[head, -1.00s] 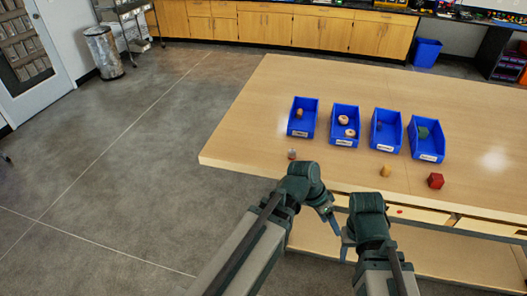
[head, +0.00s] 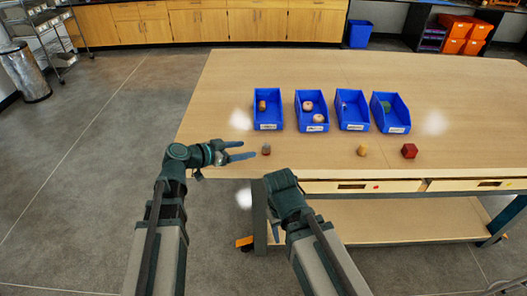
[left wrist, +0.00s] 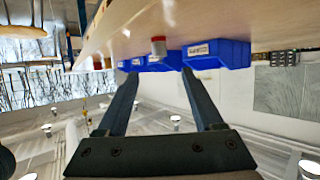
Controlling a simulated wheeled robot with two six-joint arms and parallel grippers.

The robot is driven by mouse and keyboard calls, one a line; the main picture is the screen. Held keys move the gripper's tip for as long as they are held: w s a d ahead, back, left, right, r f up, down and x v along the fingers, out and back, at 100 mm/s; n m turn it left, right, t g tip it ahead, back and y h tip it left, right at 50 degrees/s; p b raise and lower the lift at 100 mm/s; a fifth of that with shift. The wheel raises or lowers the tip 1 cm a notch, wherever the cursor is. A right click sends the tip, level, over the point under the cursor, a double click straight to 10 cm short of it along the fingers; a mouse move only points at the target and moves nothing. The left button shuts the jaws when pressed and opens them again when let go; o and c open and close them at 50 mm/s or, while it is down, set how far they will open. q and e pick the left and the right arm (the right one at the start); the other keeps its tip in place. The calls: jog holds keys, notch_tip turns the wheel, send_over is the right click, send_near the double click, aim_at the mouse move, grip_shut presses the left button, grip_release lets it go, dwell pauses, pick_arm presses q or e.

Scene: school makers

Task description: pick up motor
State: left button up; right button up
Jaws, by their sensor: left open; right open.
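A small grey and red cylinder (head: 266,150), which looks like the motor, stands near the front left edge of the table. It also shows in the left wrist view (left wrist: 158,46), beyond the fingers and between their lines. My left gripper (head: 247,149) is open and empty, just left of the cylinder, its fingers pointing right toward it with a small gap. My right gripper (head: 277,230) hangs low in front of the table edge; its fingers are mostly hidden behind its own wrist.
Blue bins (head: 268,126) stand in a row behind the cylinder, holding small parts. A yellowish piece (head: 362,150) and a red cube (head: 409,151) lie to the right along the front of the wooden table (head: 220,90). Drawers (head: 365,186) sit under the front edge.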

aim_at(264, 146)
pick_arm(q)
jog(key=b+x, duration=0.1)
jog(key=x, duration=0.4)
jog(key=shift+w+d+f, duration=0.1)
jog(key=b+x, duration=0.2)
jog(key=x, duration=0.3)
jog(key=shift+w+d, duration=0.1)
jog(key=shift+d, duration=0.05)
grip_shut()
